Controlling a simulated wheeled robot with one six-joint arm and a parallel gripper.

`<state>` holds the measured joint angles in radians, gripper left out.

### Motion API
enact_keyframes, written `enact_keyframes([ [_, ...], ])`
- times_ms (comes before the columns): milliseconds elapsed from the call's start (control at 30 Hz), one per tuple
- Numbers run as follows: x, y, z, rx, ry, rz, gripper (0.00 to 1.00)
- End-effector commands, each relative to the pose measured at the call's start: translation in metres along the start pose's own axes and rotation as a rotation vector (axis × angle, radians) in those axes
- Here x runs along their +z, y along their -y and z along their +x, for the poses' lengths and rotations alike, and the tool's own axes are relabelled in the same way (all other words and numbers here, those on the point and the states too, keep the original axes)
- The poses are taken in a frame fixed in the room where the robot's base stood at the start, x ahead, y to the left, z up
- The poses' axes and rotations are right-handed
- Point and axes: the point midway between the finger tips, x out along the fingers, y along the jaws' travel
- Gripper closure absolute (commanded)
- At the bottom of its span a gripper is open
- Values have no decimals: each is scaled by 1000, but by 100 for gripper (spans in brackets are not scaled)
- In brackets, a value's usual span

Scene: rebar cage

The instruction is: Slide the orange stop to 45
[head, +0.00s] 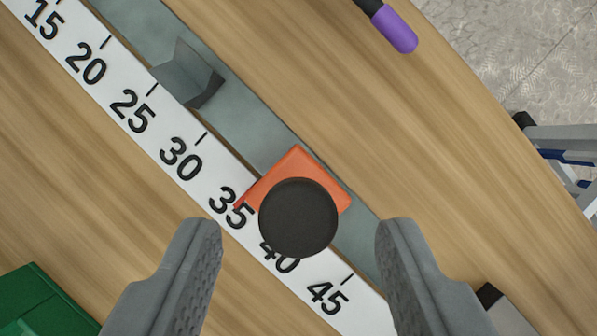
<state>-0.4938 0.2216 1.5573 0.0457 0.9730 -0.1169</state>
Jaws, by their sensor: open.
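The orange stop (297,170) sits on a grey metal rail (245,128) that runs diagonally from upper left to lower right. A round black knob (298,218) stands on top of the stop and hides part of the 40. A white scale (150,125) with black numbers from 15 to 45 runs along the rail. The stop's left corner is beside the 35, and the 45 (328,298) shows further down the scale. My gripper (298,240) is open, with one finger on each side of the knob in the picture and visible gaps to it.
A grey angled bracket (188,75) stands on the rail near 25. A purple-tipped tool (393,28) lies at the top of the wooden table (420,130). A green object (40,305) is at lower left. Speckled floor shows beyond the table's right edge.

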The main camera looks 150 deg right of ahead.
Motion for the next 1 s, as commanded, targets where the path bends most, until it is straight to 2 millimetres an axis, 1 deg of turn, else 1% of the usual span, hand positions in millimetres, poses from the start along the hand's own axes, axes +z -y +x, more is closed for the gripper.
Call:
enact_keyframes([
  [33, 0, 0, 6, 0, 1, 0, 52],
  [200, 0, 0, 16, 0, 0, 0, 52],
  [500, 0, 0, 18, 0, -1, 0, 52],
  [533, 0, 0, 18, 0, -1, 0, 54],
  [667, 0, 0, 18, 0, -1, 0, 80],
  [700, 0, 0, 18, 0, -1, 0, 88],
  [767, 0, 0, 18, 0, -1, 0, 99],
  [900, 0, 0, 17, 0, -1, 0, 100],
  [1000, 6, -7, 14, 1, -1, 1, 100],
])
